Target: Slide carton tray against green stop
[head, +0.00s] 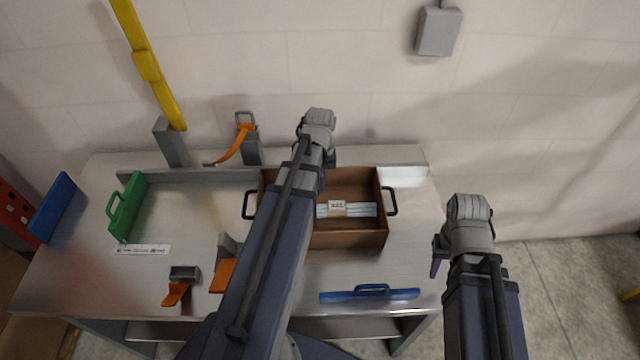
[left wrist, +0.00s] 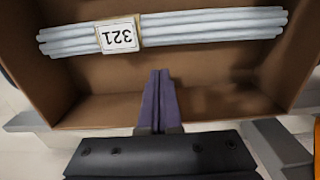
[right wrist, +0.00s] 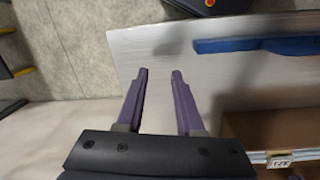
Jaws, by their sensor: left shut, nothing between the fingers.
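The brown carton tray (head: 350,241) sits on the metal table right of centre, with a black handle at each end. White rods with a "321" label (head: 337,206) lie in it. The green stop (head: 133,205) stands upright at the table's left, well apart from the tray. My left gripper (left wrist: 160,73) is shut and empty, its fingers over the tray's back wall; I cannot tell whether they touch it. My left arm hides part of the tray in the head view. My right gripper (right wrist: 160,73) is open and empty, off the tray's right side near the table edge.
A blue handled bar (head: 369,294) lies in front of the tray; a blue panel (head: 54,207) stands at far left. Orange-handled clamps (head: 178,288) are at front and back. A low rail runs behind.

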